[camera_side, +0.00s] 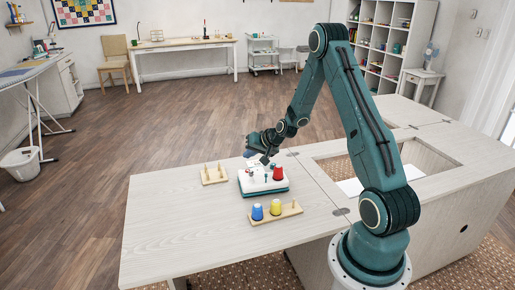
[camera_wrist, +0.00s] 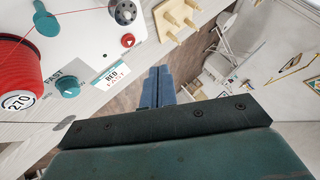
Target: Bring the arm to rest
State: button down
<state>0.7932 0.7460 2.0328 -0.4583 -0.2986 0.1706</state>
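My gripper (camera_side: 249,153) is above the far edge of the white-and-teal machine (camera_side: 262,187) in the side view, pointing left. In the wrist view its blue fingers (camera_wrist: 158,88) lie together with nothing visible between them. A red spool (camera_side: 277,174) sits on the machine, apart from my gripper. The spool (camera_wrist: 20,85), marked 270, also shows in the wrist view with red thread running from it. My arm is raised and bent over the table.
A wooden peg rack (camera_side: 214,179) with bare pegs stands left of the machine. A front rack (camera_side: 290,212) holds a blue spool (camera_side: 257,212) and a yellow spool (camera_side: 275,208). The pale tabletop (camera_side: 165,225) is clear at left. A rectangular opening lies in the cabinet at right.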

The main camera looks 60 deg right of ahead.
jog(key=shift+f, duration=2)
